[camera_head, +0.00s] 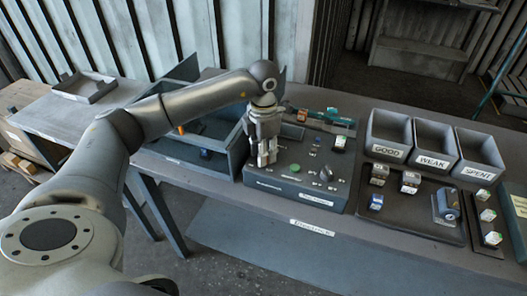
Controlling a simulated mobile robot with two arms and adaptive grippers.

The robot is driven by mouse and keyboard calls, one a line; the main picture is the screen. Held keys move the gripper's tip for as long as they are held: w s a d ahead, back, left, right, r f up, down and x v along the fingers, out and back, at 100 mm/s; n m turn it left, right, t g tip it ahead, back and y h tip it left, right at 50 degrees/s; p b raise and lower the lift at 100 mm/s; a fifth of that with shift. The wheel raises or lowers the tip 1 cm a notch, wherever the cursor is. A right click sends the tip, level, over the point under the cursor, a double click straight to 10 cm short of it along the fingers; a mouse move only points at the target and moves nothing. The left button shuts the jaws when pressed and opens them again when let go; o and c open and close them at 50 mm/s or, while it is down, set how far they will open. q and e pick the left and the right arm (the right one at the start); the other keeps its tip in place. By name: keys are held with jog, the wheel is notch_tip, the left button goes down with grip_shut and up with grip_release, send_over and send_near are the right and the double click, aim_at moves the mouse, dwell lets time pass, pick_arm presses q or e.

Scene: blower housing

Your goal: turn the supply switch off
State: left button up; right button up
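A dark grey control box (308,189) stands on the bench, with a green button (295,168) and several small knobs or switches on its top. Its small lettering is unreadable, so I cannot tell which control is the supply switch. My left gripper (267,161) points down over the box's left part, to the left of the green button. Its fingers look close together; I cannot tell whether they touch the box or hold anything, and they hide part of the panel behind them. My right gripper is out of view.
An open blue-grey crate (180,147) stands left of the box. Three bins labelled GOOD (389,136), WEAK (434,147) and SPENT (479,153) stand at the right. A dark tray (405,205) before them carries several small blocks. A teal tool (330,115) lies behind the box.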

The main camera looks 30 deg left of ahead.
pick_arm(q)
jog(key=o, duration=0.4)
jog(key=shift+c, duration=0.2)
notch_tip(320, 180, up, 12)
jog(key=shift+f, duration=0.1)
dwell(0.7)
